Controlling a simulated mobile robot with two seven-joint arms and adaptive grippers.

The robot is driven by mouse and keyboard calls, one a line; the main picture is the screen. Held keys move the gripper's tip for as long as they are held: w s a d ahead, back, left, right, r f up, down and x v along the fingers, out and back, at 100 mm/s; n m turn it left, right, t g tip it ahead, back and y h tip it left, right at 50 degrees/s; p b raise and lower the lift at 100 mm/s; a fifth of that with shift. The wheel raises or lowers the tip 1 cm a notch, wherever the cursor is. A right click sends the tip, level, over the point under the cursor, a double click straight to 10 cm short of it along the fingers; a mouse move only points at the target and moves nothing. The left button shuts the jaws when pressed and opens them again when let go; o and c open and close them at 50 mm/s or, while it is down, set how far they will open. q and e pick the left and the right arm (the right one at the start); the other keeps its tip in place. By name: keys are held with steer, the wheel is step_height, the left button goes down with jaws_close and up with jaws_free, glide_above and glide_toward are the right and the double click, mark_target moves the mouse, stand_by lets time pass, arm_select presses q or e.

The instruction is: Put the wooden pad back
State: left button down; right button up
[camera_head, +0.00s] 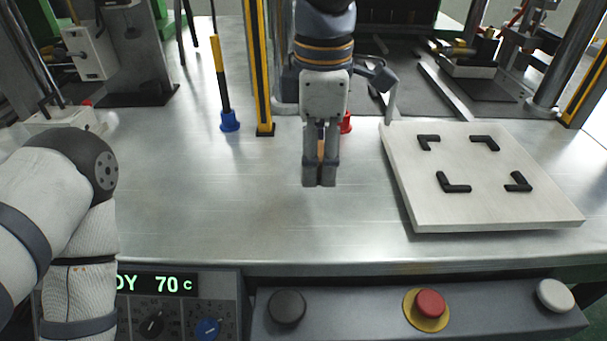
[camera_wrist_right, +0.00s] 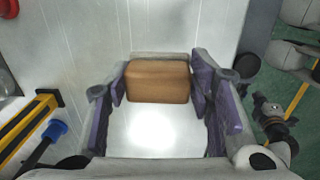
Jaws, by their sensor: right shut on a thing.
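My right gripper (camera_head: 320,178) hangs pointing down over the middle of the metal table. It is shut on the wooden pad (camera_wrist_right: 158,82), a brown block with rounded edges. In the right wrist view the pad sits between the two purple-lined fingers. In the head view only a thin strip of the pad (camera_head: 320,148) shows between the fingers. I cannot tell how far it is above the table. My left arm shows at the left, but its gripper is out of view.
A white board (camera_head: 405,195) with several black corner brackets lies to the right of the gripper. A blue holder (camera_head: 229,121) with a yellow-black stick stands left; a red holder (camera_head: 346,123) is partly hidden behind the gripper. A control panel (camera_head: 365,310) lines the front. Table left of the gripper is clear.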

mark_target(305, 193)
steer(key=f, duration=0.1)
steer(key=w+a+f, duration=0.1)
steer(key=w+f, duration=0.1)
steer(key=shift+w+a+f, duration=0.15)
steer(key=shift+a+f, duration=0.05)
steer(key=shift+a, duration=0.05)
steer(key=shift+w+a+f, duration=0.1)
steer(key=shift+w+f, duration=0.05)
steer(key=shift+f, duration=1.45)
steer(key=shift+f, duration=0.1)
steer(key=o, duration=1.6)
steer(key=shift+f, duration=0.1)
steer(key=shift+c, duration=0.2)
steer(key=r, duration=1.2)
steer(key=shift+s+r, duration=0.2)
steer(key=shift+s, duration=0.15)
